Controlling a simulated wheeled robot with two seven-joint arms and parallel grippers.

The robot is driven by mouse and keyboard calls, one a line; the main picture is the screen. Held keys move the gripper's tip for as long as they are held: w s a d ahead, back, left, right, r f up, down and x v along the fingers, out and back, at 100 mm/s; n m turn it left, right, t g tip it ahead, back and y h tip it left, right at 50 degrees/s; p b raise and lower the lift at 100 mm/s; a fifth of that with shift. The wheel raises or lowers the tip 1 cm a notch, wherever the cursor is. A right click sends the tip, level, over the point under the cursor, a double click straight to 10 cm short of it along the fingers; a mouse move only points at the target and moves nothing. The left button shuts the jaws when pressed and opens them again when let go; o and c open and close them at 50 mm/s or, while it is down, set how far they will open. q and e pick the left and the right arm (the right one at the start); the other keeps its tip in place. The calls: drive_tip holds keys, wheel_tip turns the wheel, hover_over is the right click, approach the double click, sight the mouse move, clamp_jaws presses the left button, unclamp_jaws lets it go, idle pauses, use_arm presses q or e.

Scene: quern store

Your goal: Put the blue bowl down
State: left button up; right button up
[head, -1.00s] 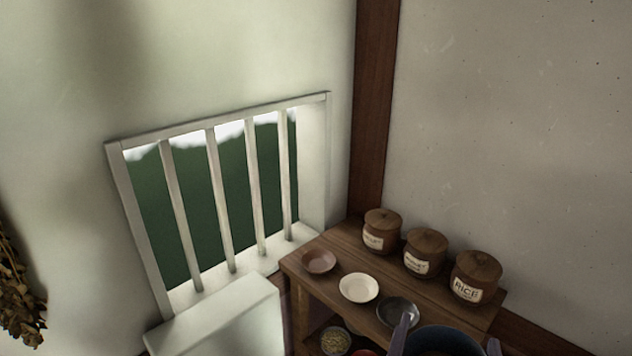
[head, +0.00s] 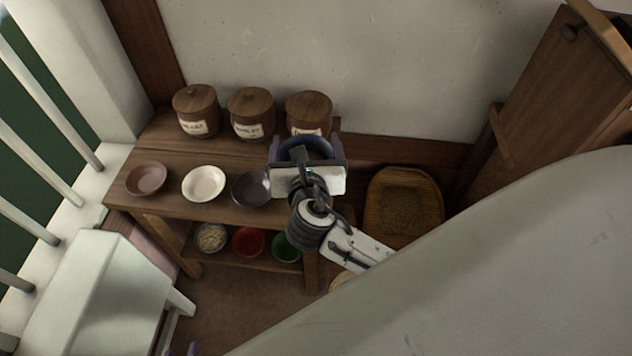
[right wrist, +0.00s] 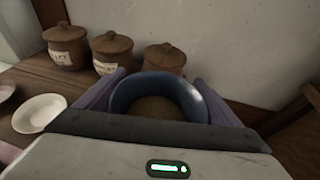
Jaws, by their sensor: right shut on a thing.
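The blue bowl (head: 305,146) is held by my right gripper (head: 306,158) near the right end of the wooden shelf table (head: 170,207). In the right wrist view the blue bowl (right wrist: 160,82) sits between the two purple fingers, roughly level, with something brown inside. Whether its base touches the tabletop cannot be told. The gripper hides much of it in the head view. My left gripper (head: 182,350) shows only as small purple tips at the bottom edge.
Several lidded jars (head: 250,113) line the back. A brown bowl (head: 146,179), a white bowl (head: 203,183) and a dark bowl (head: 250,188) stand in front. Lower-shelf bowls include a red one (head: 248,242). A basket-like tray (head: 403,206) is to the right.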

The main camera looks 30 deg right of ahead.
drive_tip(key=f, duration=0.2)
drive_tip(key=f+b, duration=0.1)
drive_tip(key=f, duration=0.1)
drive_tip(key=d+f+b, duration=0.1)
drive_tip(key=f, duration=0.2)
drive_tip(key=shift+w, duration=0.25)
drive_tip(key=shift+f, duration=0.5)
drive_tip(key=shift+f+b, duration=0.8)
drive_tip(key=shift+f, duration=0.8)
drive_tip(key=shift+f, duration=0.1)
